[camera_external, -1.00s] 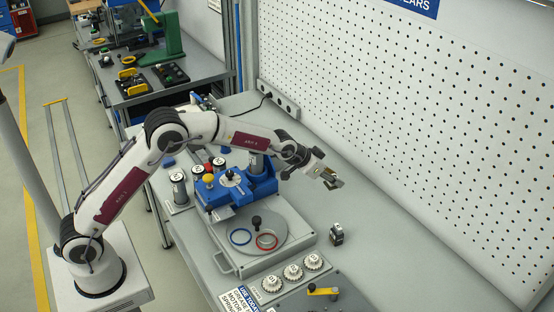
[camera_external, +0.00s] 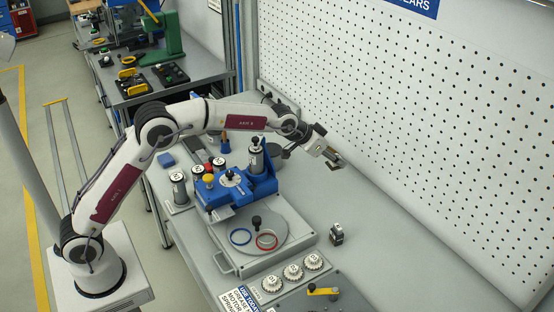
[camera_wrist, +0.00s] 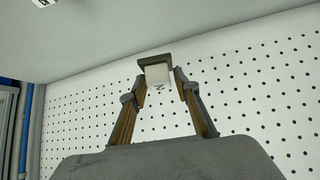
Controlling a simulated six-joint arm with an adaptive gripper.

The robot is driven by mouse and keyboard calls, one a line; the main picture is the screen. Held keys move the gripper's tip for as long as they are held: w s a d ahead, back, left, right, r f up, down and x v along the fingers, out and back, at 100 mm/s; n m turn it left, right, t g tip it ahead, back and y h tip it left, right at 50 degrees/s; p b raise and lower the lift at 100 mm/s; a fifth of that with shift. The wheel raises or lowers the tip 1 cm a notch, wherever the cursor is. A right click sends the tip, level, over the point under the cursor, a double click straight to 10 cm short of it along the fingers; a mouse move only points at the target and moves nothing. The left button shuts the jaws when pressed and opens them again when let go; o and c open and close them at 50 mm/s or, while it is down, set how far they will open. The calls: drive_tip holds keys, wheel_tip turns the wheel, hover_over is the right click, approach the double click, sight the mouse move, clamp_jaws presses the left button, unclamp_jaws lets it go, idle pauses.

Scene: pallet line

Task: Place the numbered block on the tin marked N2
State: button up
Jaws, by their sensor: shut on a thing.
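My gripper (camera_external: 332,157) is over the right part of the bench, near the pegboard. In the wrist view, my gripper (camera_wrist: 158,82) is shut on a small whitish block (camera_wrist: 158,74) with a dark mark like an N or Z and a dark grey edge above it. The block is in the air. Several tins with white tops, such as one tin (camera_external: 178,188), stand left of the blue fixture. Their marks are too small to read, so I cannot tell which is N2.
A blue fixture (camera_external: 263,185) holding an upright cylinder (camera_external: 257,155) stands between my gripper and the tins. A small black-and-white object (camera_external: 337,235) stands on the bench.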

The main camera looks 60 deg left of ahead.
wheel_tip(320, 180, up, 5)
drive_tip(key=shift+r, duration=0.15)
drive_tip(key=shift+a, duration=0.6)
drive_tip(key=s+a+n, duration=0.1)
drive_tip(key=s+a, duration=0.1)
drive_tip(key=a, duration=1.4)
drive_tip(key=y, duration=0.1)
hover_over(271, 149)
wheel_tip(271, 149, down, 4)
drive_tip(key=shift+a+f+n, duration=0.1)
drive_tip(key=shift+f+n, duration=0.2)
drive_tip(key=shift+f, duration=0.25)
drive_tip(key=shift+f, duration=3.1)
drive_tip(key=shift+f, duration=0.15)
